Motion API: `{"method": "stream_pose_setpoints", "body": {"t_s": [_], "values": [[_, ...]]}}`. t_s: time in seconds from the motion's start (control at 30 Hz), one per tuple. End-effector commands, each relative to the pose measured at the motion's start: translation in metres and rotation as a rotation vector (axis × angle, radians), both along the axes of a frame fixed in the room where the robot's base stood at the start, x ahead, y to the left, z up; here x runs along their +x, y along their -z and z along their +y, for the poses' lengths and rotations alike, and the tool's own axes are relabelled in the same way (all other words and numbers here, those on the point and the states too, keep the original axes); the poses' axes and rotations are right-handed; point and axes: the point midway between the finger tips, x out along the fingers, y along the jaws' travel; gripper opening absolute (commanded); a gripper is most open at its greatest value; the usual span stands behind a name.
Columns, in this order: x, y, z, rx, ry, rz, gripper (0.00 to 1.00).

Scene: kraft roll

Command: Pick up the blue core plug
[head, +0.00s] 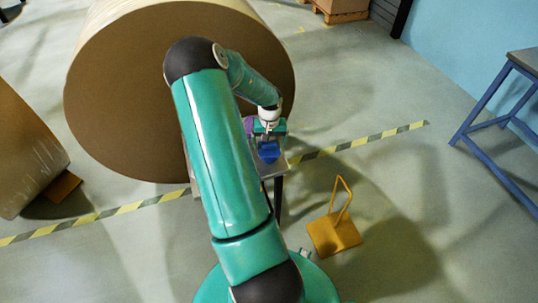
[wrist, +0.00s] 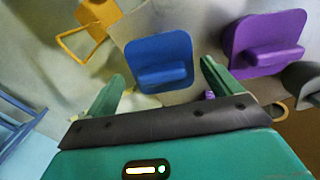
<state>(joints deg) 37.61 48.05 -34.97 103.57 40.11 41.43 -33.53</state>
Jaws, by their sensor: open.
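The blue core plug (wrist: 160,55) lies on a small grey table (wrist: 130,29), a flat rounded plate with a raised bar across it. In the wrist view it sits just beyond and between the fingers of my gripper (wrist: 160,80), which is open and empty. In the head view the blue plug (head: 268,152) shows at the near end of the table, in front of my gripper (head: 268,133). Whether the fingers stand level with the plug cannot be told.
A purple plug (wrist: 266,42) lies close to the right finger, with a dark grey object (wrist: 302,78) beside it. A big kraft roll (head: 120,100) stands behind the table. A yellow stand (head: 334,234) is on the floor at right. A blue-legged bench (head: 490,95) is farther right.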

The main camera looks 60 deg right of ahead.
Motion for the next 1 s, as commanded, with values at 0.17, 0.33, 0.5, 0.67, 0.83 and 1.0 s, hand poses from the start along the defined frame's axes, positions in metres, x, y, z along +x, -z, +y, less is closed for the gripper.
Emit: {"method": "stream_pose_setpoints", "body": {"t_s": [0.17,0.33,0.5,0.67,0.83,1.0], "values": [[0.002,0.029,0.001,0.002,0.0,0.002,0.9],[0.002,0.04,0.0,0.0,-0.001,0.0,0.9],[0.002,0.04,0.0,0.0,-0.001,0.0,0.9],[0.003,0.04,0.0,0.0,-0.001,0.0,0.61],[0.003,0.039,0.0,0.0,-0.001,0.0,0.51],[0.003,0.038,0.0,0.0,-0.001,0.0,0.51]]}}
